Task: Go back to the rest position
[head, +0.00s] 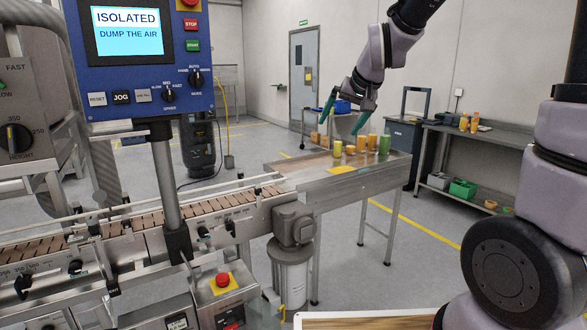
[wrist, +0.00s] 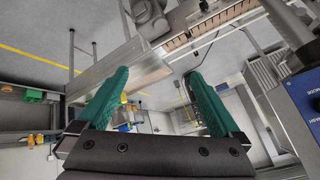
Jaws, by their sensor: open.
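My gripper (head: 343,112) is raised in the air in the head view, its green fingers spread and pointing down. It appears above the metal outfeed table (head: 375,181) where several orange, yellow and green bottles stand. In the wrist view my gripper (wrist: 160,98) is open with nothing between its two green fingers. My arm reaches to it from the upper right of the head view.
A conveyor (head: 150,222) runs from the left to the outfeed table. A blue control panel (head: 145,55) reads "ISOLATED, DUMP THE AIR". A side bench (head: 500,142) with bottles and bins stands at the right. Floor between the table and bench looks clear.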

